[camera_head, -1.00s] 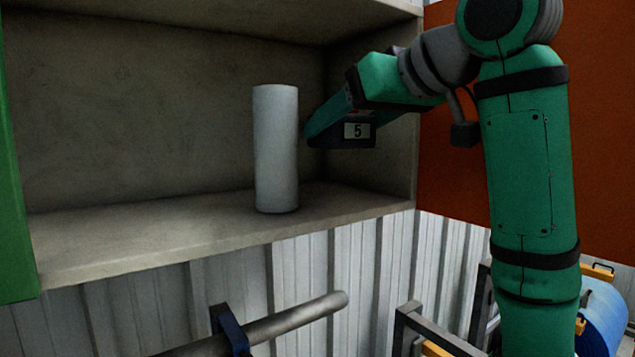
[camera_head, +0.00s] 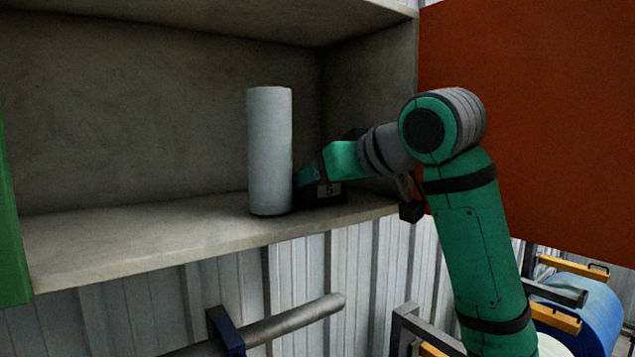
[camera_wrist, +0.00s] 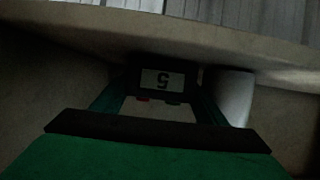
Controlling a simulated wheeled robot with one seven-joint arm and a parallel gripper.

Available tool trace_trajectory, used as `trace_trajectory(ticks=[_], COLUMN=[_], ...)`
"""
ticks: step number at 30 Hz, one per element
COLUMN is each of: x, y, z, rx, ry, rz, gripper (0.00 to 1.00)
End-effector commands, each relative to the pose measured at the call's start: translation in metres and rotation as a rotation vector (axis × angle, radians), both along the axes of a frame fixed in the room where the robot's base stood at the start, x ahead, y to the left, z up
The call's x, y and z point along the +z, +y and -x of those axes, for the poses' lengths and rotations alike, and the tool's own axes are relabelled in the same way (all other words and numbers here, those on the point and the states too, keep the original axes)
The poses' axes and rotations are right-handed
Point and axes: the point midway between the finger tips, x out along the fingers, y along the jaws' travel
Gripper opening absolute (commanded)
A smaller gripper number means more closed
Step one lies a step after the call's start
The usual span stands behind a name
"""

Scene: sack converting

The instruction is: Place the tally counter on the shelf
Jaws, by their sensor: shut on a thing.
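The tally counter (camera_head: 330,191) is a small dark box with a pale display reading 5. It is at the right part of the shelf (camera_head: 150,236), just right of the white cylinder. My gripper (camera_head: 312,182) is shut on it, partly hidden behind the cylinder. The counter's underside is at or very near the shelf surface; I cannot tell if it touches. In the wrist view the counter (camera_wrist: 162,80) shows between my gripper's fingers (camera_wrist: 155,100), its 5 upside down.
The white cylinder (camera_head: 269,150) stands upright close to the gripper and also shows in the wrist view (camera_wrist: 236,96). The shelf's side wall (camera_head: 370,120) is at the right, and a board overhangs above. The shelf left of the cylinder is clear.

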Motion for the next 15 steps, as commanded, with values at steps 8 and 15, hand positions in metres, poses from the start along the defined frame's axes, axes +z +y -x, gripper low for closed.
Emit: trace_trajectory(ticks=[8, 15], x=[-0.002, -0.0018], y=[0.0, 0.0], z=[0.0001, 0.0001], rx=[0.0, 0.0], ry=[-0.001, -0.001], rz=[0.001, 0.001], gripper=[0.71, 0.74])
